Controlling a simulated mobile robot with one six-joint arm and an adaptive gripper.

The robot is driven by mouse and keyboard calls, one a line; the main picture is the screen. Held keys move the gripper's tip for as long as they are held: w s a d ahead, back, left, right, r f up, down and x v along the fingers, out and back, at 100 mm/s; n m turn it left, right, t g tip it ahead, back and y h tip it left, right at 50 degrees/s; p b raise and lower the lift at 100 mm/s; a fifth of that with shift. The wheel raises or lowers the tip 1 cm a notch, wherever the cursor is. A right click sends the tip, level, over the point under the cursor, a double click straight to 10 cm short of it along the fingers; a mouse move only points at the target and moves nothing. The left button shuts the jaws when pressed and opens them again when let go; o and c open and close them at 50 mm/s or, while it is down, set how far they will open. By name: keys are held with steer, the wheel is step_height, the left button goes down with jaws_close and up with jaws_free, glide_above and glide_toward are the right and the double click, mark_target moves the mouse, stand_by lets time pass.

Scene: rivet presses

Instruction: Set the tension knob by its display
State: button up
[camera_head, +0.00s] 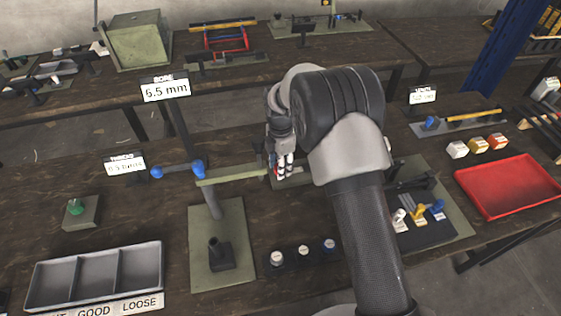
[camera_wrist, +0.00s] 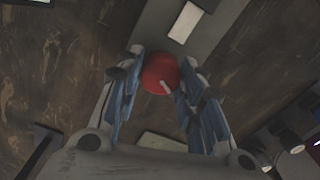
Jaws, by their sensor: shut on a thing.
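A round red knob (camera_wrist: 160,73) with a pale mark on its face sits between the two fingers of my gripper (camera_wrist: 165,88) in the wrist view. The fingers touch it on both sides, so my gripper is shut on it. A blank-looking pale rectangle (camera_wrist: 185,22) lies on the grey plate beyond the knob; no reading shows on it. In the head view my gripper (camera_head: 283,172) points down at the middle of the bench, and the arm hides much of what is around it. A small sign (camera_head: 125,163) at the left has text too small to read surely.
A green press stand (camera_head: 215,215) is left of my gripper. A grey bin tray (camera_head: 95,275) with GOOD and LOOSE labels is front left. A red tray (camera_head: 510,185) and coloured blocks (camera_head: 477,145) are at the right.

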steer(key=m+p, duration=0.1)
steer(key=m, duration=0.5)
steer(key=shift+r+m+p, duration=0.1)
steer(key=shift+m+p, duration=0.2)
steer(key=shift+p, duration=0.05)
steer(key=m, duration=0.5)
steer(key=shift+p, duration=0.4)
steer(key=shift+m, duration=0.3)
steer(key=o, duration=1.1)
step_height(320, 180, up, 12)
steer(key=shift+f, duration=0.1)
